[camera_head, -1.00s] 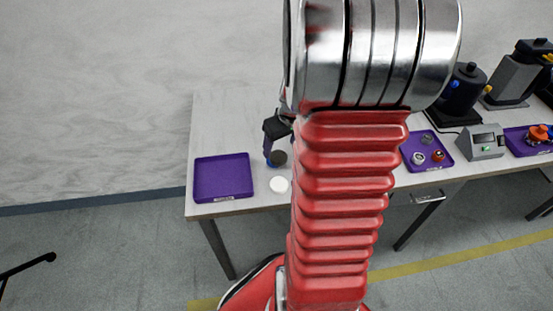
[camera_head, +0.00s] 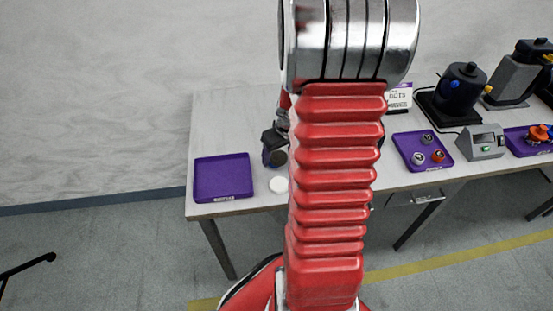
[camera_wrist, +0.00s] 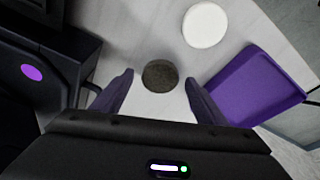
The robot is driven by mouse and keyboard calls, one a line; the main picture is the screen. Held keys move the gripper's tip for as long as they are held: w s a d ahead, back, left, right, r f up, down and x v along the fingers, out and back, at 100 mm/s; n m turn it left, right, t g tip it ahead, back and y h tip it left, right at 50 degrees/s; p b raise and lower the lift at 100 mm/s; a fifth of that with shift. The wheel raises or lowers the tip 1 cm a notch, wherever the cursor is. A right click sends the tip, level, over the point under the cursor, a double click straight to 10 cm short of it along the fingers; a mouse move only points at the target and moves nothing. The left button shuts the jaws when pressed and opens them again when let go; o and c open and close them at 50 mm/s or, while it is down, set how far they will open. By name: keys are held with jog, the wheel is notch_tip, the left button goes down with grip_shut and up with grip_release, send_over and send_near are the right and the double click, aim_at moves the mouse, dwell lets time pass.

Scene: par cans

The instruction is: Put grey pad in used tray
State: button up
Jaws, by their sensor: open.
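The grey pad (camera_wrist: 160,76) is a dark grey disc lying on the table. In the wrist view it sits between and just beyond the tips of my open gripper (camera_wrist: 160,82), with light table showing on both sides of it. In the head view the grey pad (camera_head: 277,158) shows beside my gripper (camera_head: 270,150), which is partly hidden by my red arm. An empty purple tray (camera_head: 223,178) lies at the table's left end; its label is too small to read. It also shows at the right in the wrist view (camera_wrist: 256,88).
A white disc (camera_head: 279,184) lies between the pad and the table's front edge. Further right are a second purple tray (camera_head: 423,151) with several small round parts, a grey box with a display (camera_head: 482,142) and dark machines. A dark block (camera_wrist: 45,70) stands left of my gripper.

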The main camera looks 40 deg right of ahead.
aim_at(279, 157)
jog(key=c, duration=1.2)
jog(key=shift+c, duration=0.2)
jog(key=shift+r, duration=0.1)
notch_tip(279, 157, up, 10)
dwell(0.6)
